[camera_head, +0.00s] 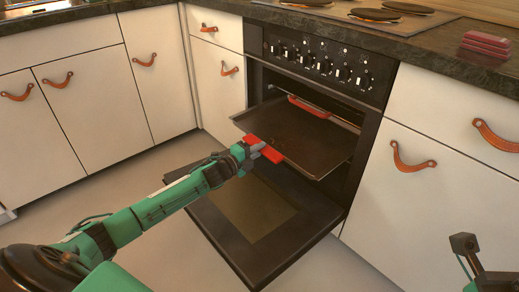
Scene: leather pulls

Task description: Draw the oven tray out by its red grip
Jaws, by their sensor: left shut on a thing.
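The oven (318,62) has its door (255,215) folded down open. The dark oven tray (300,128) sticks out of the opening above the door, its rear part still inside. The tray's red grip (273,155) is at its front edge. My left gripper (258,147) is shut on the red grip, covering its middle, with red showing on both sides. Another red bar (309,107) shows at the back of the tray, inside the oven. Part of my right arm's end (465,244) shows at the lower right, apart from the oven; its finger state is unclear.
White cabinets with leather pulls (411,158) flank the oven. The dark counter (430,38) carries a hob with several plates (405,7) and a stack of red blocks (486,44). Floor left of the door (110,200) is free apart from my left arm.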

